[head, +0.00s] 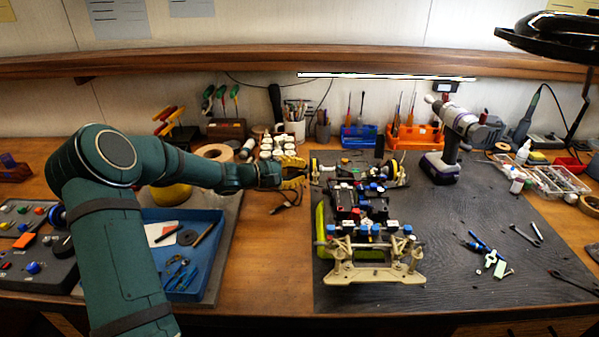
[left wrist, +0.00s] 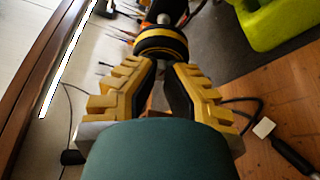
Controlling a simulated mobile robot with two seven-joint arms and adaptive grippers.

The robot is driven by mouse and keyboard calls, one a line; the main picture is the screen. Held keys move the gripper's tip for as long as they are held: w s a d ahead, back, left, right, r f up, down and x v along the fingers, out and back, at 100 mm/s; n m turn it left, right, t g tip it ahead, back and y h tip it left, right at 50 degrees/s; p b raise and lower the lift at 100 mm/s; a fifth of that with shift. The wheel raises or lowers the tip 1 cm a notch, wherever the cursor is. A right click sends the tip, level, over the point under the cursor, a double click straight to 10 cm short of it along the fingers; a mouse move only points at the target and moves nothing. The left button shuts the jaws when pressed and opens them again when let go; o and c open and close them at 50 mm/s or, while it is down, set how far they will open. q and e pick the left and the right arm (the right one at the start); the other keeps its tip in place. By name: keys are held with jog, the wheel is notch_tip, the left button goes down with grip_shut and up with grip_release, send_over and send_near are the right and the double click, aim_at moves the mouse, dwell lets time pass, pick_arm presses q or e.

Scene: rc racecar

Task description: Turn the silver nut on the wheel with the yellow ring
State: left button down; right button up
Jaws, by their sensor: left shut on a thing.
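The RC car (head: 362,205) stands on the dark mat, with exposed chassis and a cream bumper toward me. In the left wrist view this black wheel with the yellow ring (left wrist: 161,43) lies just beyond the fingertips. My right gripper is not in view.
A lime-green body shell (head: 323,230) lies beside the car. A blue tray (head: 215,225) with tools sits below my left arm. White bottles (head: 280,146) stand behind the gripper, and a drill (head: 445,145) stands back right.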

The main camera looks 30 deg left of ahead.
pick_arm(q)
jog(key=shift+a, duration=0.1)
jog(key=c, duration=0.8)
grip_release()
jog(key=shift+w+f, duration=0.1)
jog(key=v, duration=1.2)
